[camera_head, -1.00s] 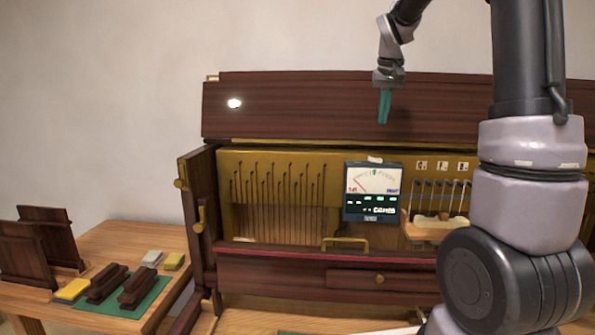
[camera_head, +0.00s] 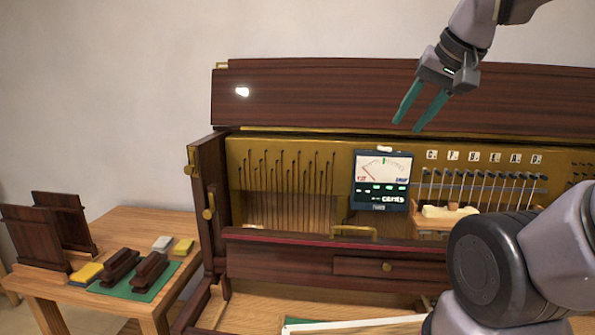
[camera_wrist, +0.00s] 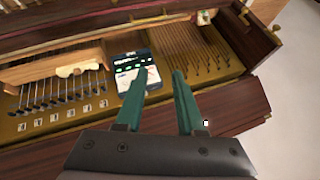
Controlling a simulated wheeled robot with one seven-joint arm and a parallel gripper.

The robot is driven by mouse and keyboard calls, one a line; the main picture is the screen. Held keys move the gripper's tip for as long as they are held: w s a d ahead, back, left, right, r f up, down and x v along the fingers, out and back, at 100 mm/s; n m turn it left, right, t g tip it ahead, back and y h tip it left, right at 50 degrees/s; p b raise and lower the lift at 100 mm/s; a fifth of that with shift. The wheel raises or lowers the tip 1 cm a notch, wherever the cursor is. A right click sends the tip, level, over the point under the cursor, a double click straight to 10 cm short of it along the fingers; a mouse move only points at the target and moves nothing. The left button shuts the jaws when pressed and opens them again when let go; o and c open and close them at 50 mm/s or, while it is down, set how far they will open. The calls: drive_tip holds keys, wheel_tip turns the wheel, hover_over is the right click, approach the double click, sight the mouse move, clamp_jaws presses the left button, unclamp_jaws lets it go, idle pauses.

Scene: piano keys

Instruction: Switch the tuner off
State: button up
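The tuner (camera_head: 382,181) is a dark box with a white needle dial above and a lit dark panel reading "cents" below. It stands upright against the brass-coloured inside of the open piano, and a small white piece (camera_head: 384,149) sits on its top edge. My gripper (camera_head: 418,122) has two green fingers, spread apart with nothing between them, above and to the right of the tuner. In the wrist view the tuner (camera_wrist: 133,72) lies beyond the left fingertip, which covers part of its dial. The gripper appears apart from it.
Strings on pins (camera_head: 290,175) fill the left of the piano. A wooden shelf with a pale object (camera_head: 447,212) and labelled hammers stands right of the tuner. A brass handle (camera_head: 354,231) is below. A side table (camera_head: 130,222) at left holds brushes and blocks.

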drive_tip(key=shift+o, duration=0.6)
drive_tip(key=w+d+r+m+g, duration=0.2)
drive_tip(key=w+r+m, duration=0.15)
drive_tip(key=w, duration=0.55)
drive_tip(key=m+g+y, duration=0.3)
drive_tip(key=m+g, duration=0.1)
drive_tip(key=m, duration=0.9)
hover_over(384, 148)
drive_tip(key=d, duration=0.6)
wheel_tip(384, 148, down, 7)
drive_tip(key=x, duration=1)
drive_tip(key=shift+s+d, duration=0.2)
drive_tip(key=shift+n+h, duration=0.25)
drive_tip(key=shift+h, duration=0.05)
clamp_jaws()
